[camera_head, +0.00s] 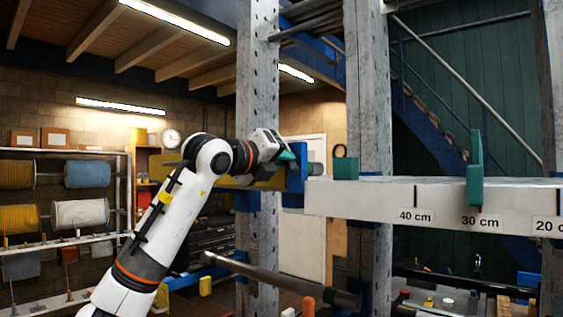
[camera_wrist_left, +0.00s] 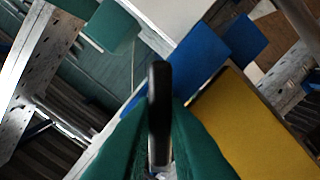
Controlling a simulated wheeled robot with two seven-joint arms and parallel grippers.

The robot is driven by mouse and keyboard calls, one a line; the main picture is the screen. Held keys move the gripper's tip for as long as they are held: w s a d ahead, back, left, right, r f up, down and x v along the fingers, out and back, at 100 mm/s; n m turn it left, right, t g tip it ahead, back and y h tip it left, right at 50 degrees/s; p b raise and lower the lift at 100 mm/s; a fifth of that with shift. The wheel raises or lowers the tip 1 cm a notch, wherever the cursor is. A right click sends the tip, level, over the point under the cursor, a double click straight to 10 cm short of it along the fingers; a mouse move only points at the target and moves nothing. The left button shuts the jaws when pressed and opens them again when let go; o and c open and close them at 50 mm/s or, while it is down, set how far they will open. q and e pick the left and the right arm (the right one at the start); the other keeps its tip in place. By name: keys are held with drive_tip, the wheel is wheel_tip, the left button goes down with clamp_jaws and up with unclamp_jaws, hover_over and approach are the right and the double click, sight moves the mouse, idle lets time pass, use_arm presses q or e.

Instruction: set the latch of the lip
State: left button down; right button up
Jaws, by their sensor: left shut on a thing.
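My left gripper (camera_head: 287,155) reaches in from the left to the top of a blue plate (camera_head: 297,176) at the left end of the white beam. In the left wrist view its green fingers (camera_wrist_left: 160,140) are shut on a dark, rounded, upright lever (camera_wrist_left: 159,88), which looks like the latch. The head view does not show the lever clearly, as the gripper covers it. The blue plate also shows in the wrist view (camera_wrist_left: 193,60), beside a yellow beam (camera_wrist_left: 250,125). I cannot tell which edge is the lip. My right gripper is out of view.
The white beam (camera_head: 360,198) carries centimetre marks and a green upright piece (camera_head: 475,165) near 30 cm. Perforated grey posts (camera_head: 257,90) stand close by. A grey bar (camera_head: 280,280) slants below my arm.

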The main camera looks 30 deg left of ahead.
use_arm(q)
drive_tip(key=shift+w+d+f+m+p, duration=0.1)
drive_tip(key=shift+f+m+p, duration=0.1)
drive_tip(key=shift+m, duration=1.75)
drive_tip(key=shift+f+m+p, duration=0.1)
drive_tip(key=shift+m+p, duration=0.1)
drive_tip(key=shift+m, duration=2.05)
drive_tip(key=c, duration=1.4)
unclamp_jaws()
drive_tip(key=shift+r, duration=0.1)
drive_tip(key=shift+c, duration=0.2)
drive_tip(key=shift+r, duration=0.1)
drive_tip(key=s+a+b, duration=0.1)
drive_tip(key=s+b, duration=0.3)
drive_tip(key=s, duration=0.8)
drive_tip(key=shift+b, duration=0.3)
